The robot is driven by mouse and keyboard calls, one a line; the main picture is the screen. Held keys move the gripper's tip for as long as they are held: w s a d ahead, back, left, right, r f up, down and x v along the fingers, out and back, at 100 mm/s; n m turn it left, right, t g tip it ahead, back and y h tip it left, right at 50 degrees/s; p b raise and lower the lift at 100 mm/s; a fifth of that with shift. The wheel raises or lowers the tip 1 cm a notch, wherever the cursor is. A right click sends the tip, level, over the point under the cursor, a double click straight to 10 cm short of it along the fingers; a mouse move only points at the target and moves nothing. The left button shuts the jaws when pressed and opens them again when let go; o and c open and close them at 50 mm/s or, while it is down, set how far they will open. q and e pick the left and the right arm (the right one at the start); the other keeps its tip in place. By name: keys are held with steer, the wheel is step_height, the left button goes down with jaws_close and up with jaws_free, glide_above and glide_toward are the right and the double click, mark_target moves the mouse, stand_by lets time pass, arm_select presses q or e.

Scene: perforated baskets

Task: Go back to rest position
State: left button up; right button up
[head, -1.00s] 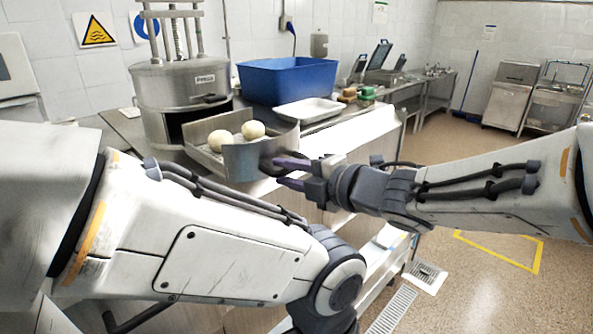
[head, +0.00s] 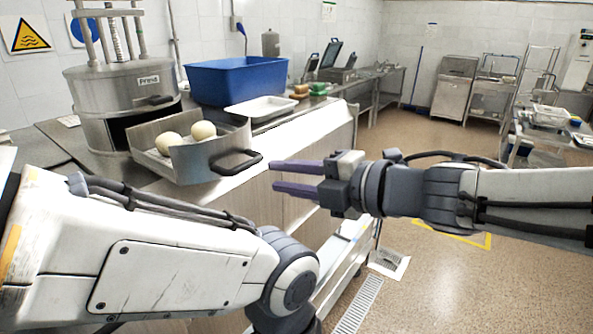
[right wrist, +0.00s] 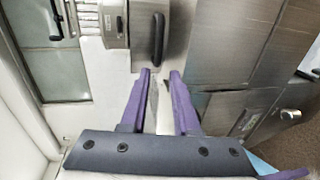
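My right gripper (head: 272,178) is open and empty, with its purple fingers apart and pointing left in the head view. It is just right of the handle (head: 236,161) of a metal drawer (head: 196,163), and a gap shows between them. In the right wrist view, the open fingers (right wrist: 160,72) stand below the black handle (right wrist: 157,42), with nothing between them. The drawer is pulled out of a round metal machine (head: 125,95) and holds two pale round balls (head: 203,130). My left arm crosses the lower left of the head view; its gripper is out of view.
A blue basket (head: 237,80) and a white tray (head: 262,108) stand on the counter behind the drawer. The counter's edge runs below my right gripper. The floor to the right is mostly open, with a rack (head: 545,125) at the far right.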

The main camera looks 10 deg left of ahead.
steer(key=w+d+f+m+t+h, duration=0.1)
steer(key=d+f+m+h, duration=0.4)
steer(key=f+m, duration=0.25)
steer(key=d+f+m+t+h, duration=0.1)
steer(key=d+f+m+h, duration=0.45)
steer(key=m, duration=0.35)
steer(key=s+d+f+m+g+h, duration=0.1)
steer(key=s+d+f+m+g, duration=0.1)
steer(key=s, duration=0.7)
steer(key=s+d+f+m+g+h+b, duration=0.1)
steer(key=s+f+m+g, duration=0.4)
steer(key=s+f, duration=0.3)
steer(key=shift+s+d+f+g+h, duration=0.35)
steer(key=shift+s+g, duration=0.35)
steer(key=shift+g, duration=0.1)
